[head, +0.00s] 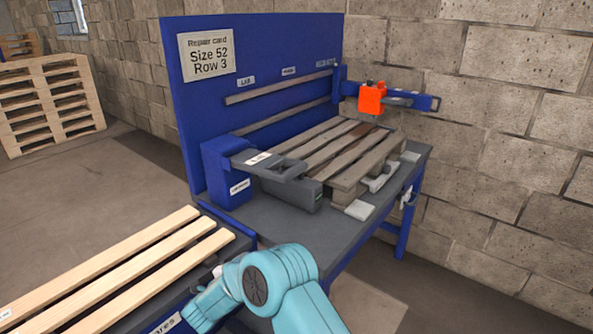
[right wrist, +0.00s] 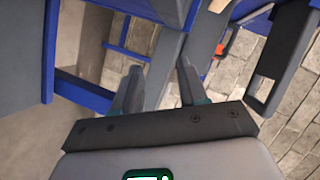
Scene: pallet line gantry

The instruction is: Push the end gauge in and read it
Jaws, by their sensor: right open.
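A worn pallet (head: 330,150) lies on the grey bench top (head: 300,225). At its near left end a blue housing (head: 225,172) carries a grey slide-like part (head: 270,165) with a white label. This may be the end gauge; its label and any reading are too small to read. The slide part stands close to the pallet's end; contact cannot be told. My right gripper (right wrist: 158,88) is open and empty in the right wrist view, its two fingers apart, below blue and grey frame parts. My left gripper is not in view.
A card (head: 206,53) on the blue back panel (head: 270,50) reads "Repair card, Size 52, Row 3". A red-orange block (head: 372,98) sits on a blue rail behind the pallet. Light spare boards (head: 120,265) lie at front left. Stacked pallets (head: 45,105) stand far left.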

